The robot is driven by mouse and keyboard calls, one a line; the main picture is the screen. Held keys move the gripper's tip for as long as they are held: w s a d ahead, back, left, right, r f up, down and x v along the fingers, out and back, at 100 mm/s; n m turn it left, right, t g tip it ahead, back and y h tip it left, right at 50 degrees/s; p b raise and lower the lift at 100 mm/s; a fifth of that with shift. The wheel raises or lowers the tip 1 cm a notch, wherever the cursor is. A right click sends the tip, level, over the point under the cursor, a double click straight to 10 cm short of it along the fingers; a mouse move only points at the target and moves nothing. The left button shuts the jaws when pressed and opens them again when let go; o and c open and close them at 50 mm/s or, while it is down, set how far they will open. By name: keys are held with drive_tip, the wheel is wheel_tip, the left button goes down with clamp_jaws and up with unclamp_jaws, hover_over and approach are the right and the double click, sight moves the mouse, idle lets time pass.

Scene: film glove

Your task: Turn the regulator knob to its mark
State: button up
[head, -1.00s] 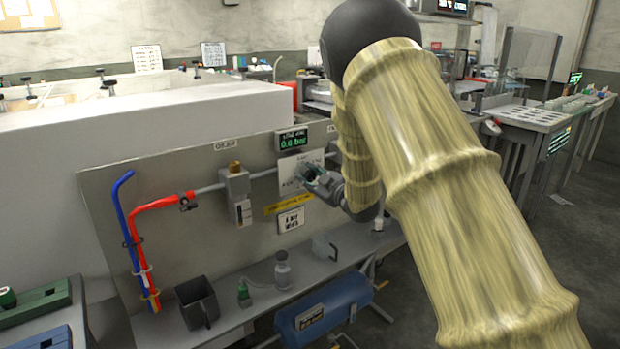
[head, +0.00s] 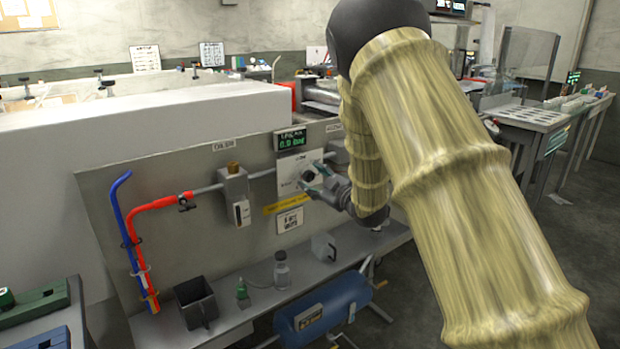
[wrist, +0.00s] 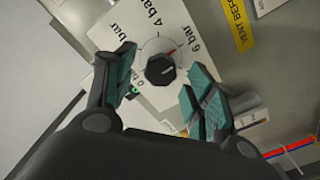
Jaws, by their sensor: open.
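The regulator knob (wrist: 160,70) is dark and round, on a white dial plate (wrist: 150,20) with bar figures. In the wrist view a red mark (wrist: 156,35) shows on the dial ring, between the 4 bar and 6 bar labels. The knob also shows in the head view (head: 307,177), partly behind the fingers. My gripper (wrist: 160,92) is open, its teal-padded fingers on either side of the knob and apart from it in the picture. It also shows in the head view (head: 318,180) in front of the plate. Whether the fingers reach the knob's depth I cannot tell.
A display (head: 291,140) above the plate reads about 0.0 bar. A grey pipe (head: 262,173) runs across the panel to a valve block (head: 235,190). A yellow label (head: 285,204) is below the plate. Bottles and a dark bin (head: 197,303) stand on the shelf below.

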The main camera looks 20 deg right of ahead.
drive_tip(key=v, duration=0.9)
drive_tip(key=shift+s, duration=0.1)
drive_tip(key=s+a+f+m+g+h, duration=0.15)
drive_tip(key=s+f, duration=0.35)
drive_tip(key=f, duration=0.6)
drive_tip(key=s+f+m+g+h, duration=0.25)
drive_tip(key=s+f, duration=0.25)
drive_tip(key=f, duration=0.5)
drive_tip(key=s+a+f+m+g+h, duration=0.1)
drive_tip(key=s+f+m+g, duration=0.3)
drive_tip(key=f, duration=0.7)
drive_tip(key=s+a+f+m+g, duration=0.1)
drive_tip(key=s+a+f+g, duration=0.1)
drive_tip(key=s+f, duration=0.85)
drive_tip(key=s+a+f+m+g, duration=0.1)
drive_tip(key=s+f+g, duration=0.15)
drive_tip(key=s, duration=0.65)
drive_tip(key=s+a+f+m+g+h, duration=0.1)
drive_tip(key=s+a+f+g, duration=0.15)
drive_tip(key=s, duration=0.75)
drive_tip(key=s+f+m+g, duration=0.1)
drive_tip(key=s+f+g, duration=0.15)
drive_tip(key=s, duration=0.65)
wheel_tip(320, 180, up, 15)
drive_tip(key=p, duration=1.4)
drive_tip(key=shift+p, duration=0.4)
drive_tip(key=shift+w+a+f+t, duration=0.1)
drive_tip(key=shift+a+t, duration=0.05)
drive_tip(key=shift+t, duration=0.1)
